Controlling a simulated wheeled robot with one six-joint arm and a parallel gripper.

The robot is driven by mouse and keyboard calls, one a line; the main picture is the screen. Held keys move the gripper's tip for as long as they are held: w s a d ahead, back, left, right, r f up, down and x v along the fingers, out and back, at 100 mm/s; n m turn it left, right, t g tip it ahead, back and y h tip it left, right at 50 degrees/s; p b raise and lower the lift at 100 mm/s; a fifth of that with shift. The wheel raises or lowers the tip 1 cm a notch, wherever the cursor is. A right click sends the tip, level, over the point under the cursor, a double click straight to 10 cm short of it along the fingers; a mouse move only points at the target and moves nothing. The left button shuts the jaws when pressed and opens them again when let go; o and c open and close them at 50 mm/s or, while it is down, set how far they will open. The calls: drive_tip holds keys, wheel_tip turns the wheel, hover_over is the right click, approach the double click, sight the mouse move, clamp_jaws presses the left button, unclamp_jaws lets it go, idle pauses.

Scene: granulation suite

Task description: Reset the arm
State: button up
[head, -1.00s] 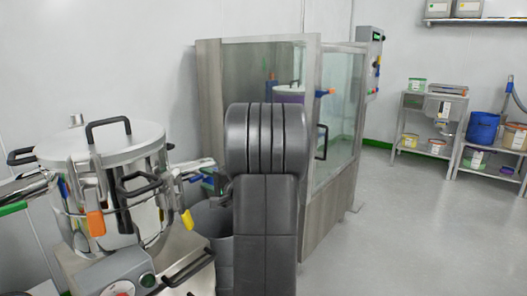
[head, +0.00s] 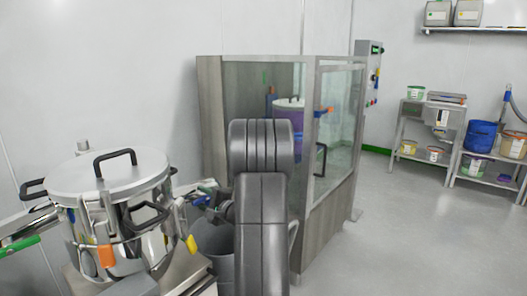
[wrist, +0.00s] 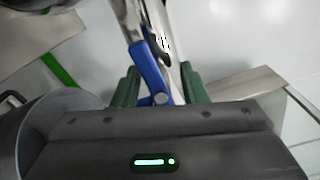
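My gripper (wrist: 160,88) has two green fingers standing apart in the wrist view. A blue handle (wrist: 150,72) with bright metal parts shows in the gap between them. I see no finger clearly pressed on it, and its depth is hard to judge. In the head view my arm rises in the middle, and its wrist end reaches left, close beside the steel vessel (head: 113,175). The fingertips there are small and partly hidden.
The vessel has a black lid handle (head: 115,157) and orange (head: 106,256) and yellow (head: 191,245) clamp handles. Open floor (head: 400,240) lies to the right.

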drive_tip(key=shift+r+m+p, duration=0.3)
drive_tip(key=shift+m+p, duration=1.1)
drive_tip(key=shift+p, duration=1.4)
drive_tip(key=shift+w+f+m+p, duration=0.15)
drive_tip(key=shift+m+p, duration=0.15)
drive_tip(key=shift+p, duration=0.2)
drive_tip(key=shift+d, duration=0.1)
